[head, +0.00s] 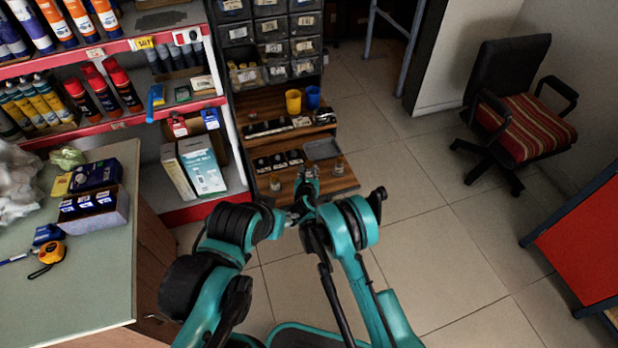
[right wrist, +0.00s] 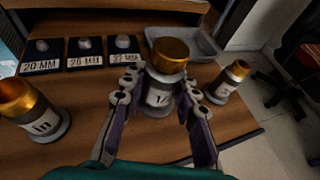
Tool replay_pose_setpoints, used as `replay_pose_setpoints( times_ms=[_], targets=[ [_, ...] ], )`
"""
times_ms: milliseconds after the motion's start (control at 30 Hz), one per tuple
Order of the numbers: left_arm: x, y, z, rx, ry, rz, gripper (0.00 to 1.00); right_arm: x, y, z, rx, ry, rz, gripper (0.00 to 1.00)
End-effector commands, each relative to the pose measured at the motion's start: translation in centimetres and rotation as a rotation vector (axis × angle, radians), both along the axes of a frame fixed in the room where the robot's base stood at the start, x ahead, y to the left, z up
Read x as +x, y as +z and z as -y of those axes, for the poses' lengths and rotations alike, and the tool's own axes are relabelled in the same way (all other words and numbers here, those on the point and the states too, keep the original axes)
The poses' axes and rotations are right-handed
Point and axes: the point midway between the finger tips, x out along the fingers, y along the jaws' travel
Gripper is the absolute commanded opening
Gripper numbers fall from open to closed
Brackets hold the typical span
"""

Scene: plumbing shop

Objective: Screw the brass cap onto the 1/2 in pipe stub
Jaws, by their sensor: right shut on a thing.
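The brass cap (right wrist: 170,57) shows in the right wrist view between the fingertips of my right gripper (right wrist: 163,78), which is shut on it. The grey pipe stub (right wrist: 158,96) is right beneath the cap, upright, with a partly hidden label starting "1/". I cannot tell whether the cap sits on the thread or just above it. In the head view my right gripper (head: 308,184) is over the front wooden board, and cap and stub are too small to make out. My left arm ends close beside it; its fingers cannot be made out.
Brass-topped stubs stand left (right wrist: 40,115) and right (right wrist: 226,84) of the held cap. Behind are small holders marked 20, 26 and 32 MM (right wrist: 83,55) and a grey tray (right wrist: 195,43). In the head view, a counter (head: 90,265) is at left; open floor lies right.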

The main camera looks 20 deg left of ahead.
Motion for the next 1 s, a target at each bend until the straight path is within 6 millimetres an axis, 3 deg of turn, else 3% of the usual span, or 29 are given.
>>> replay_pose_setpoints(
  times_ms=[233, 667, 700, 733, 1000],
  targets=[
    [0.0, -2.0, 0.0, 0.0, 0.0, 0.0, 0.49, 0.0, -3.6, 0.0, 0.001, 0.001, 0.001, 0.0],
    [0.0, -1.8, 0.0, 0.0, 0.0, 0.0, 0.49, 0.0, -4.0, 0.0, 0.001, 0.001, 0.001, 0.0],
    [0.0, -1.8, 0.0, 0.0, 0.0, 0.0, 0.49, 0.0, -4.0, 0.0, 0.0, 0.0, 0.0, 0.4],
    [0.0, -1.8, 0.0, 0.0, 0.0, 0.0, 0.49, 0.0, -4.0, 0.0, 0.0, 0.0, 0.0, 0.47],
    [0.0, -1.8, 0.0, 0.0, 0.0, 0.0, 0.49, 0.0, -3.9, 0.0, 0.0, 0.0, 0.0, 0.5]
  ],
)
